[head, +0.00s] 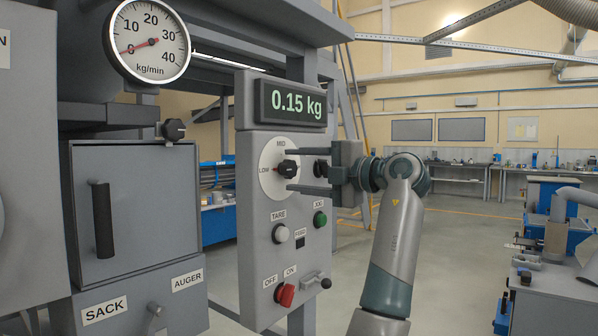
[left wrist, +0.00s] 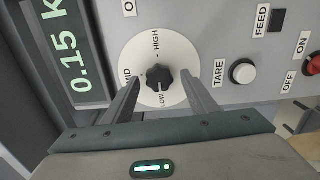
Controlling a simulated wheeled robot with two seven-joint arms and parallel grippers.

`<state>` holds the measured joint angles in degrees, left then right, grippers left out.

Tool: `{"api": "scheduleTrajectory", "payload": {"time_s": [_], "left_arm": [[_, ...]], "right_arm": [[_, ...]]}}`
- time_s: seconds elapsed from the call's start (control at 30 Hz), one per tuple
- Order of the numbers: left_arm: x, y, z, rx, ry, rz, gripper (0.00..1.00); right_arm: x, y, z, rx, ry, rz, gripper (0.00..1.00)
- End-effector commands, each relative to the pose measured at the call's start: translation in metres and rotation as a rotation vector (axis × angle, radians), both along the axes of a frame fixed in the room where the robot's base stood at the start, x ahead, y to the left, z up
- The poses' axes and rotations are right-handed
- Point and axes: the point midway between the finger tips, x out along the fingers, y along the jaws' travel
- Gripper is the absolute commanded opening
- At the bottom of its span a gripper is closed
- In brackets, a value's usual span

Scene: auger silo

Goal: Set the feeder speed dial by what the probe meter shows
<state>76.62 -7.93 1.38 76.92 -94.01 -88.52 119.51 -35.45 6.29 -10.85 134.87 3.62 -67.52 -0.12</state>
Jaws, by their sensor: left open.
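The speed dial (head: 268,185) is a white disc marked LOW, MID and HIGH with a dark knob, on a grey control panel. It also shows in the left wrist view (left wrist: 178,55). My left gripper (head: 287,169) is open in front of it, one finger on each side of the knob; I cannot tell whether they touch it. In the head view a reddish mark on the knob faces LOW, but the exact setting is unclear. No meter labelled as the probe meter shows. My right gripper is not in view.
A lit display (head: 292,104) reads 0.15 kg. A round kg/min gauge (head: 148,42) has its red needle near 0. A handled grey door (head: 150,200) is left.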

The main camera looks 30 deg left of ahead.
Motion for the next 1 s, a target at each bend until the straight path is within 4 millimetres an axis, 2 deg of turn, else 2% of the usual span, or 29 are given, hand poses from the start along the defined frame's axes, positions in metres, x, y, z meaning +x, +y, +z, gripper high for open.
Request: {"api": "scheduleTrajectory", "payload": {"time_s": [0.17,0.37,1.0], "left_arm": [[0.0,-0.005,0.0,0.001,0.0,-0.001,0.53],[-0.001,-0.023,0.0,0.001,0.001,-0.002,0.53],[-0.011,-0.144,0.0,0.0,0.001,-0.002,0.53]], "right_arm": [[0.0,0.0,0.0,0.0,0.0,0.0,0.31],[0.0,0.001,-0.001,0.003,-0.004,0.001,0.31],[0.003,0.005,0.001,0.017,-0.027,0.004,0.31]]}}
